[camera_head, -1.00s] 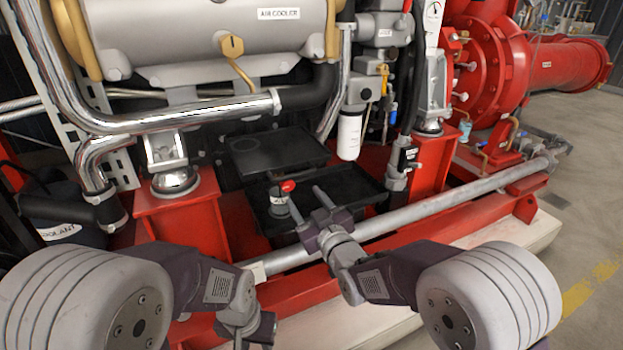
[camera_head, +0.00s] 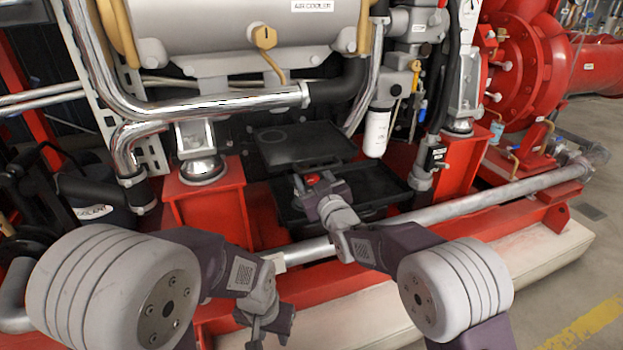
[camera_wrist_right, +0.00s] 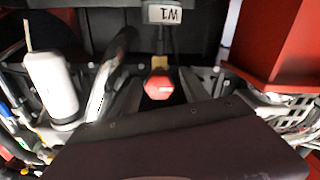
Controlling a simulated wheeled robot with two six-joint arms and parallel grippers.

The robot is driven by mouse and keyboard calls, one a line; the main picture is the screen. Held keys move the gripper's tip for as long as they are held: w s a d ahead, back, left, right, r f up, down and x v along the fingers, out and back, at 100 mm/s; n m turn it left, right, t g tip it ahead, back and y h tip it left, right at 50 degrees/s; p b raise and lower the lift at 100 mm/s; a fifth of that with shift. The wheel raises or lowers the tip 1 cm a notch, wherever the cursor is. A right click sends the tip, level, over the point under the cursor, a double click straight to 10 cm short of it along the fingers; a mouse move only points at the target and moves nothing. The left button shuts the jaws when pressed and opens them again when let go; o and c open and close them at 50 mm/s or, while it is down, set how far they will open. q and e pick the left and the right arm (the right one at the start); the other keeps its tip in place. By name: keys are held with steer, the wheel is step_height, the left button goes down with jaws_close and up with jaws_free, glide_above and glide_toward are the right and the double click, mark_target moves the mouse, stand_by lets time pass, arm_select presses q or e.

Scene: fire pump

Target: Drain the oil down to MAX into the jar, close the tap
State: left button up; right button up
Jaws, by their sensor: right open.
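A small red tap knob (camera_head: 312,179) shows low in front of the engine, above a black tray (camera_head: 372,186). My right gripper (camera_head: 312,184) is open at the knob, with a finger on either side of it in the head view. The right wrist view shows the red knob (camera_wrist_right: 158,86) head-on between the grey fingers; I cannot tell whether they touch it. A white label (camera_wrist_right: 165,14) is at the top of that view. The jar and oil level cannot be made out. My left gripper (camera_head: 258,326) hangs low in front of the red frame, its fingers unclear.
A silver pipe (camera_head: 475,201) runs across the front, close under my right forearm. Red pedestals (camera_head: 206,205) flank the tray. A white filter (camera_head: 376,133) hangs to the right, and a black plate (camera_head: 300,146) lies behind. Free floor (camera_head: 590,240) is at the far right.

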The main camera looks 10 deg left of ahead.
jaws_close()
steer(key=shift+m, duration=0.3)
steer(key=m+p, duration=0.2)
steer(key=m, duration=0.2)
steer(key=shift+r, duration=0.1)
steer(key=m+p, duration=0.1)
steer(key=m, duration=0.3)
steer(key=shift+w+d+m, duration=0.1)
steer(key=shift+m, duration=0.2)
steer(key=m+p, duration=0.1)
steer(key=m, duration=0.3)
steer(key=shift+p, duration=0.35)
steer(key=m+p, duration=0.1)
steer(key=m, duration=0.3)
steer(key=shift+d+f, duration=0.1)
steer(key=shift+f, duration=0.1)
steer(key=shift+m, duration=0.5)
